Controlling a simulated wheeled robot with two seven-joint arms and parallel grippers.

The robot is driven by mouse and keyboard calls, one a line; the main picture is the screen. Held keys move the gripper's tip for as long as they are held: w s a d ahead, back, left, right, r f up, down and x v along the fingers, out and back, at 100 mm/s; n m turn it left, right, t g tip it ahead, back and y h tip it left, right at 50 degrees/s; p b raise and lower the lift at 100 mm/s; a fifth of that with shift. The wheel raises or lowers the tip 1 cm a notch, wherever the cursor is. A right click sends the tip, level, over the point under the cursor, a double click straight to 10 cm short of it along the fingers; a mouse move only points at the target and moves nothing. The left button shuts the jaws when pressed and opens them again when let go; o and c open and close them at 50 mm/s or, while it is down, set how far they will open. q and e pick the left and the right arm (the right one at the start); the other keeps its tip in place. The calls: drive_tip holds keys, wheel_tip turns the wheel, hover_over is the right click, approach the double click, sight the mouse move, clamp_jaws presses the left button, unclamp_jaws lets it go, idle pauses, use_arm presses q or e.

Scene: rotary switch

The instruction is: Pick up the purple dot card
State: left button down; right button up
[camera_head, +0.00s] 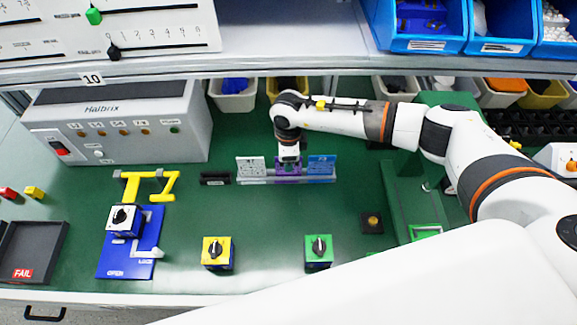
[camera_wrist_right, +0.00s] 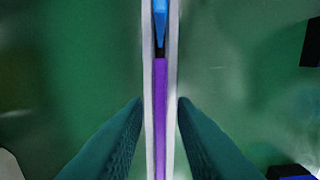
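The purple card (camera_head: 288,172) stands upright in a clear-grey card rack (camera_head: 300,181), between a white card (camera_head: 251,167) and a blue card (camera_head: 321,165). My right gripper (camera_head: 289,160) is over the purple card and hides its upper part; its dots cannot be made out. In the right wrist view the purple card (camera_wrist_right: 160,110) shows edge-on as a thin strip, with the blue card (camera_wrist_right: 160,20) ahead of it. The fingers of the right gripper (camera_wrist_right: 160,101) are apart, one on each side of the card and rack. My left gripper is not in view.
A grey Halbrix box (camera_head: 125,125) stands at the left, and a yellow bracket (camera_head: 148,184) is in front of it. A black block (camera_head: 215,179) lies left of the rack. Yellow (camera_head: 217,252) and green (camera_head: 319,251) switch boxes stand in front. A shelf edge (camera_head: 290,68) overhangs behind.

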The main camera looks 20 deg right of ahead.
clamp_jaws()
